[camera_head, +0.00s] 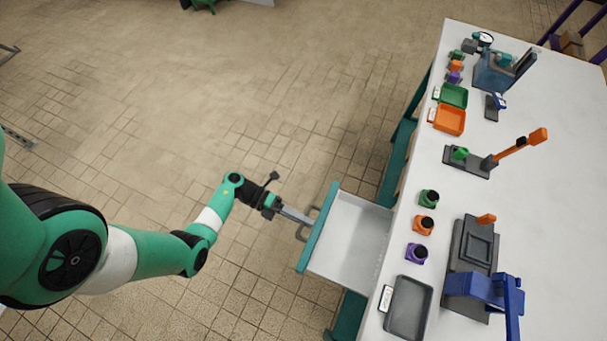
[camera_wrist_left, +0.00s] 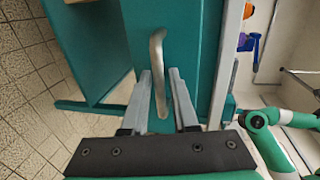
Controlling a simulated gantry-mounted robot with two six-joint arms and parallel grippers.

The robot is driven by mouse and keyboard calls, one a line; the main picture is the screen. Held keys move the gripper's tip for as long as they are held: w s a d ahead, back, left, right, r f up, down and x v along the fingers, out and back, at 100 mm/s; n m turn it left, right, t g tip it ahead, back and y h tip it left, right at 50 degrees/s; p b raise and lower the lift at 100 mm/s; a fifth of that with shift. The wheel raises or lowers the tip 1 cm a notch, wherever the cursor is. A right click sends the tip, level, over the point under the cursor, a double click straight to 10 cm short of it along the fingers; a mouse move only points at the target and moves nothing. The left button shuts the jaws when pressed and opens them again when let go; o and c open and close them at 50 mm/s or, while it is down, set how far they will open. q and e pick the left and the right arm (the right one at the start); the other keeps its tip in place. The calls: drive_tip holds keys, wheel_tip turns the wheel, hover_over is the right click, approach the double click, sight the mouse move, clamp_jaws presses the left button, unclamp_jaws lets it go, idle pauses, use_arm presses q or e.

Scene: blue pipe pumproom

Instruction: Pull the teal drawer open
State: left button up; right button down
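The teal drawer (camera_head: 318,230) stands well out from the left side of the white-topped bench in the head view. Its pale, empty inside (camera_head: 352,235) shows. A metal bar handle (camera_head: 301,234) sits on its teal front; the handle (camera_wrist_left: 157,60) also shows in the wrist view. My left gripper (camera_head: 309,220) is at the handle. In the wrist view its two fingers (camera_wrist_left: 159,75) stand one on each side of the bar, with small gaps showing, so it looks open around the handle. My right gripper is not seen.
The bench top (camera_head: 550,200) holds a grey tray (camera_head: 408,308), an orange tray (camera_head: 449,120), a green tray (camera_head: 454,96), several small coloured pots and a blue clamp-like device (camera_head: 484,288). The tiled floor (camera_head: 250,110) left of the bench is clear around the drawer.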

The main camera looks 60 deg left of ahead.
use_arm(q)
drive_tip(key=shift+a, duration=0.1)
drive_tip(key=p+v, duration=0.1)
drive_tip(key=v, duration=1)
drive_tip(key=shift+s+p, duration=0.25)
drive_tip(key=shift+p, duration=0.15)
drive_tip(key=shift+a, duration=0.15)
